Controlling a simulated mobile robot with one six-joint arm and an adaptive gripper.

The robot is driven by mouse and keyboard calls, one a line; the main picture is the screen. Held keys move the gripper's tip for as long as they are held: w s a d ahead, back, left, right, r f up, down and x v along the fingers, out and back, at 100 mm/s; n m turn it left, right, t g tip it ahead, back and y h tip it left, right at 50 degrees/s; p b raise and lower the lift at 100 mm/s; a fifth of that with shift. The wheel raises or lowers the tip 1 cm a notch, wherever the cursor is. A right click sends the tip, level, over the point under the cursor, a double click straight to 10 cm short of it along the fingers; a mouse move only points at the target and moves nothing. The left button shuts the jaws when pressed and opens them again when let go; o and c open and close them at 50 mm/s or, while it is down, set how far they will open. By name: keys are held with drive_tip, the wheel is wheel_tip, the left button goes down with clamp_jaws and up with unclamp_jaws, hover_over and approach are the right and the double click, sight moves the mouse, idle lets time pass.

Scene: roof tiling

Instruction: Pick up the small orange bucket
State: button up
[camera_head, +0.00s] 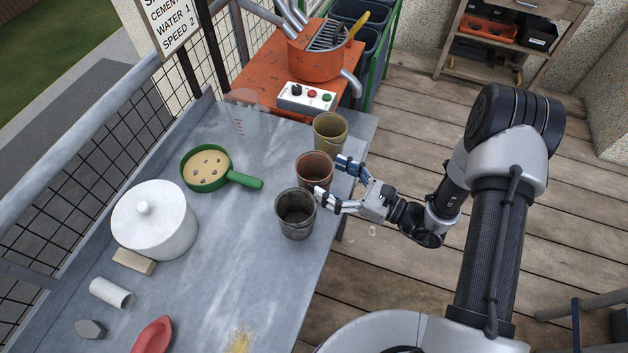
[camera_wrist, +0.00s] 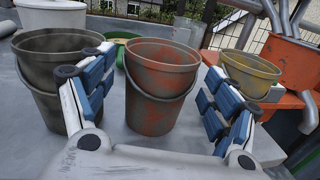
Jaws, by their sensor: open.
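The small orange bucket (camera_head: 314,172) is rusty and stained with grey. It stands upright on the metal table between a dark grey bucket (camera_head: 295,212) and a yellow bucket (camera_head: 330,132). In the wrist view the orange bucket (camera_wrist: 160,85) is in the middle, with its handle hanging across the front. My gripper (camera_head: 332,179) is open, with its fingers toward the orange bucket from the right. In the wrist view my gripper's fingers (camera_wrist: 158,100) stand at either side of the orange bucket, and I cannot tell whether they touch it. The left finger partly covers the grey bucket (camera_wrist: 48,75).
A green pan (camera_head: 206,168), a white lidded pot (camera_head: 155,218) and a clear measuring jug (camera_head: 243,112) stand to the left on the grey table (camera_head: 255,290). An orange mixer (camera_head: 318,60) with a control box (camera_head: 306,97) is behind. The neighbouring buckets leave narrow gaps.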

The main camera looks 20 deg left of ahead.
sight(300, 162)
drive_tip(key=shift+b+x, duration=0.95)
drive_tip(key=shift+x, duration=1.75)
drive_tip(key=shift+w+r, duration=0.1)
drive_tip(key=shift+w, duration=0.05)
drive_tip(key=shift+c, duration=0.2)
drive_tip(key=c, duration=0.7)
drive_tip(key=shift+o, duration=0.2)
